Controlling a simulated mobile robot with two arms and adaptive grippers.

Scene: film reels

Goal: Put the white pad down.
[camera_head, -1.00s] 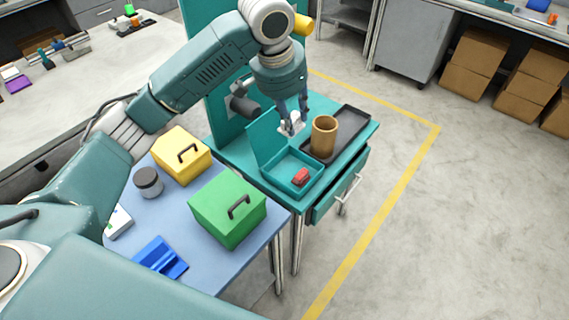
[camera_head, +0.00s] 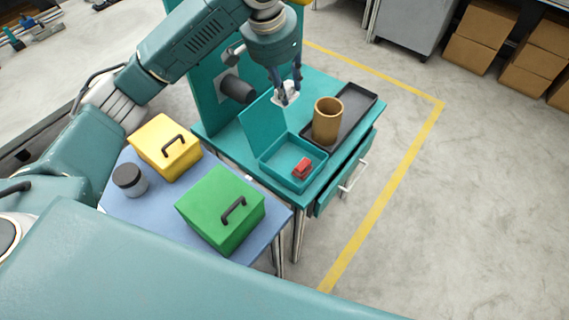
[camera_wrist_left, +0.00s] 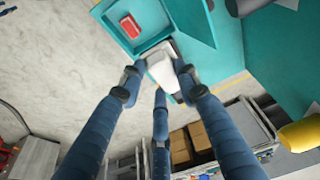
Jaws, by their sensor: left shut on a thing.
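The white pad (camera_head: 290,92) is held between the fingers of my left gripper (camera_head: 286,97), above the teal workbench (camera_head: 222,141) and behind the open teal box. In the left wrist view the white pad (camera_wrist_left: 163,70) sits between the blue fingers of my left gripper (camera_wrist_left: 158,82), which are shut on it. The gap between the pad and the bench top cannot be judged well. My right gripper does not show.
The open teal box (camera_head: 268,162) holds a red block (camera_head: 302,168). A brown cup (camera_head: 327,120) stands on a dark tray (camera_head: 358,101). A green box (camera_head: 215,205), yellow box (camera_head: 160,140) and dark jar (camera_head: 128,180) stand on the blue table (camera_head: 180,215).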

